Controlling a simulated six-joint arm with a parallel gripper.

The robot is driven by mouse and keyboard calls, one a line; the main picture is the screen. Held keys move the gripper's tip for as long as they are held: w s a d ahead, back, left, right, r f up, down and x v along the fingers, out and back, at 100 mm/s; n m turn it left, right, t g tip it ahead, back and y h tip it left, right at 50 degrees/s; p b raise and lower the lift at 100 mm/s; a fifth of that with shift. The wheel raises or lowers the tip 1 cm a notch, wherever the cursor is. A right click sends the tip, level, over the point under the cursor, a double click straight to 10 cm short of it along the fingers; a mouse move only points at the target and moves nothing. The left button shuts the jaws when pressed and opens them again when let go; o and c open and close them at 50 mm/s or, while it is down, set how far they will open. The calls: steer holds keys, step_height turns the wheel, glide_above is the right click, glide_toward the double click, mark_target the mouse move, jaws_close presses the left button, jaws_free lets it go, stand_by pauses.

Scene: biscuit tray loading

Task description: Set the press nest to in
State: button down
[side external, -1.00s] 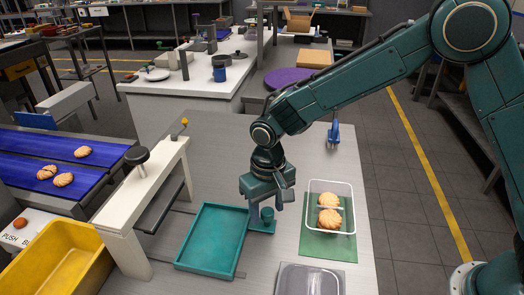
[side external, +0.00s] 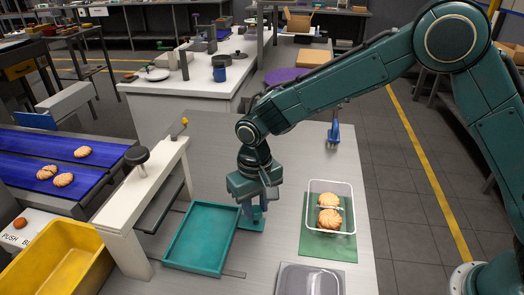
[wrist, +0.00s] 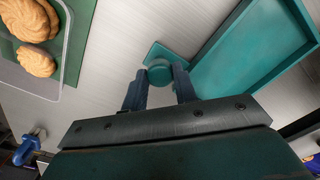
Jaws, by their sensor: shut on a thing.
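The press nest (side external: 203,238) is a shallow teal tray on the grey table, to the right of the white press frame (side external: 150,187). A tab with a round teal knob (wrist: 160,73) sticks out from the nest's right side. My gripper (side external: 254,208) is down at the tab and shut on the knob, with one finger on each side of it. The nest is empty and lies mostly outside the press frame, its left edge close to the frame's near leg. The wrist view also shows part of the nest (wrist: 250,62).
A clear box (side external: 352,207) with biscuits stands on a green mat (side external: 318,246) to the right. A grey lidded container (side external: 308,280) is at the near edge. A yellow bin (side external: 62,262) and a blue belt (side external: 50,143) lie left of the press.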

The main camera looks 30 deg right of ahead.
glide_above(210, 215)
steer(key=shift+w+r, duration=0.1)
stand_by(0.7)
steer(key=c, duration=1.1)
jaws_free()
steer(key=shift+r, duration=0.1)
step_height(210, 215, up, 14)
steer(key=shift+f, duration=0.2)
